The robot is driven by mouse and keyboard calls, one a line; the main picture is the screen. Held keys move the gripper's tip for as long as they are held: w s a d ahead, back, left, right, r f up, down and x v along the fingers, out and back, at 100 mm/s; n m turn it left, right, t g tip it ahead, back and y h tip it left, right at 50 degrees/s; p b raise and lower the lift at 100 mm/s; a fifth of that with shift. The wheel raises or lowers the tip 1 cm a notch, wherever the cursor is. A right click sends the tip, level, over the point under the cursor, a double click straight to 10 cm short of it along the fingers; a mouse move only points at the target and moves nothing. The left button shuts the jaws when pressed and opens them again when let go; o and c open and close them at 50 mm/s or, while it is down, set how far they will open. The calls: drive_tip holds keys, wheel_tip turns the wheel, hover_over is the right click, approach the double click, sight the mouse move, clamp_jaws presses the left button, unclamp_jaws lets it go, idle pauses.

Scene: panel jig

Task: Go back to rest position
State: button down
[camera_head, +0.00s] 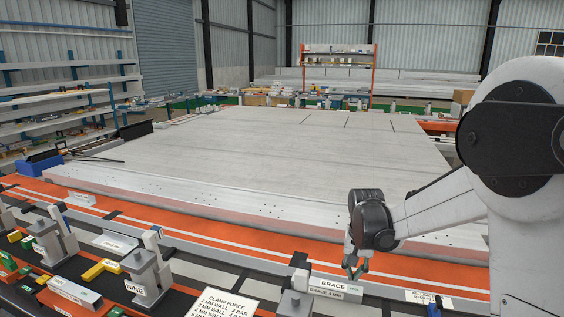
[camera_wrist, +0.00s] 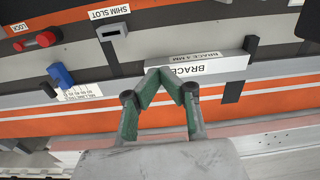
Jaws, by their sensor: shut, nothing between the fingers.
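My gripper (camera_head: 356,268) hangs at the end of my white arm, on the right side of the head view, above the front rail of the jig. In the wrist view my gripper (camera_wrist: 168,70) has its fingertips brought together, with nothing between them. A block labelled BRACE (camera_head: 335,287) lies just below and in front of the fingers in the head view. It also shows in the wrist view (camera_wrist: 215,68), right beside the fingertips. I cannot tell whether the fingertips touch it.
The large pale panel bed (camera_head: 270,150) is bare and wide. An orange strip (camera_head: 200,228) runs along its front. Clamp posts, including one labelled NINE (camera_head: 150,277), stand at the front left. A red knob (camera_wrist: 46,38) and a SHIM SLOT fixture (camera_wrist: 112,31) show in the wrist view.

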drive_tip(key=s+r+t, duration=0.1)
drive_tip(key=s+r, duration=0.5)
drive_tip(key=r, duration=0.2)
drive_tip(key=s+r+n+t, duration=0.1)
drive_tip(key=s+r+t, duration=0.1)
drive_tip(key=s, duration=0.9)
drive_tip(key=s+r+n+t+b, duration=0.1)
drive_tip(key=s+r+n+t, duration=0.1)
drive_tip(key=s, duration=0.9)
drive_tip(key=shift+s+a+r+t, duration=0.2)
drive_tip(key=shift+s+r+t, duration=0.2)
drive_tip(key=shift+r+t, duration=0.3)
